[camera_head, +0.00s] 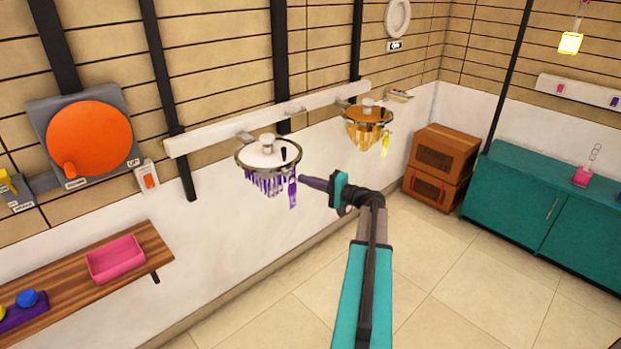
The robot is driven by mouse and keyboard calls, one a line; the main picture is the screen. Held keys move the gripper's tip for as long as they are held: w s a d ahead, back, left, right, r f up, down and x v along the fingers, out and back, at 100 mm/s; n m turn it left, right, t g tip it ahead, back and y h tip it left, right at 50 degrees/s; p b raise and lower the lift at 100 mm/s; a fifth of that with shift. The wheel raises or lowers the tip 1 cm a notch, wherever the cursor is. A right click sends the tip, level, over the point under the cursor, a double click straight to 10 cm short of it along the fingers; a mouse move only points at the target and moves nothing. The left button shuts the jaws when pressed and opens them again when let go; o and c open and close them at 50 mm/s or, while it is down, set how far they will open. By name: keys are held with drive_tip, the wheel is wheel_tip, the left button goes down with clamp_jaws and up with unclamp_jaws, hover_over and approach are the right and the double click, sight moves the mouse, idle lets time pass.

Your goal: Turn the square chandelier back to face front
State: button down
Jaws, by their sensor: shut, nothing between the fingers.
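Two chandeliers hang from the white wall rail (215,133). The nearer one (267,155) has a round dark rim, a pale top with a small black mark, purple drops and a purple tag (292,192). The farther one (366,116) has a round rim, amber drops and a yellow tag (385,145). Neither looks clearly square from here. A glowing yellow block-shaped lamp (570,43) hangs at the top right. My gripper (304,180) is shut and empty, pointing left, close to the right of the purple tag. I cannot tell whether it touches the tag.
An orange disc (90,138) with a knob is on the left wall. A wooden shelf (75,285) holds a pink tray (116,259). Brown crates (441,165) and a teal cabinet (545,215) stand right. The tiled floor (455,285) between is clear.

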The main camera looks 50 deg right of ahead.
drive_tip(key=shift+a+f, duration=0.1)
drive_tip(key=shift+a, duration=0.05)
drive_tip(key=shift+a+b, duration=0.75)
drive_tip(key=shift+b, duration=0.5)
drive_tip(key=shift+d, duration=0.15)
drive_tip(key=d+b+v, duration=0.2)
drive_tip(key=b+v, duration=0.2)
drive_tip(key=v, duration=0.7)
drive_tip(key=shift+d, duration=0.3)
